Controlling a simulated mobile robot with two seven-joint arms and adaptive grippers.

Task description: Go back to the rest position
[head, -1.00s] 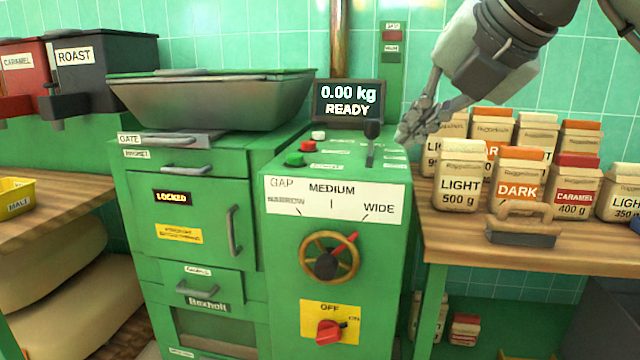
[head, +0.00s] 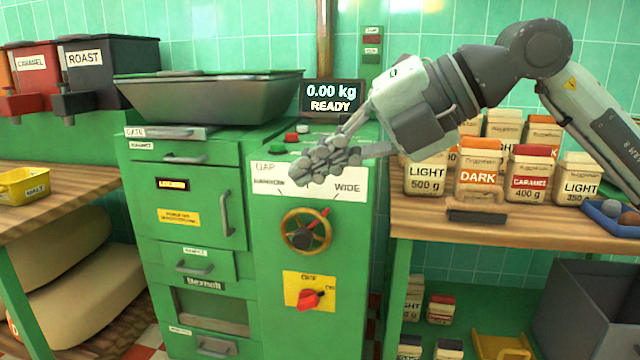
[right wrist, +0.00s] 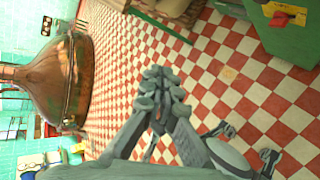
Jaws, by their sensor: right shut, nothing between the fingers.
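My right gripper (head: 322,163) is shut and empty. In the head view it hangs in front of the green machine (head: 265,215), over the white gap scale plate (head: 352,183), hiding much of it. In the right wrist view the shut fingers (right wrist: 163,85) point out over the checkered floor (right wrist: 225,75), with nothing between them. My left gripper is not in view.
The machine carries a hopper (head: 210,98), a display (head: 333,97) reading 0.00 kg READY, a handwheel (head: 306,232) and a red switch (head: 310,299). Jars such as DARK (head: 479,173) stand on the right bench. A copper kettle (right wrist: 60,80) stands left in the wrist view.

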